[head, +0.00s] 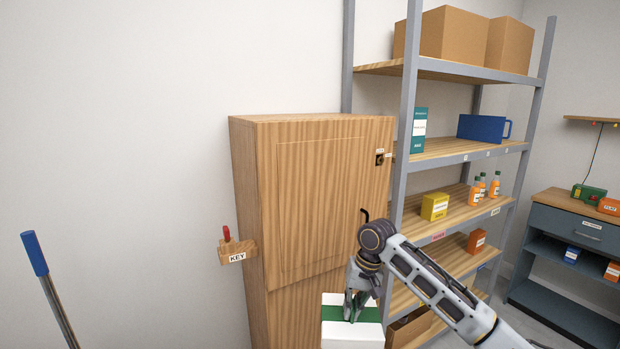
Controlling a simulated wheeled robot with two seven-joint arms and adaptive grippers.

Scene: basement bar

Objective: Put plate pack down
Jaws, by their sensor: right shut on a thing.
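The plate pack looks to be the white box with a green band (336,334) at the bottom of the head view; no lettering on it is readable. My right gripper (354,308) points down and is shut on the top of this box. The box's lower part is cut off by the frame edge, so I cannot tell whether anything supports it. It shows in front of the wooden cabinet (315,200). My left gripper is not in view.
A metal shelf rack (460,150) with boxes and bottles stands right of the cabinet. A key holder (237,250) sticks out from the cabinet's left side. A dark workbench (570,225) stands far right. A blue-ended pole (35,255) is at left.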

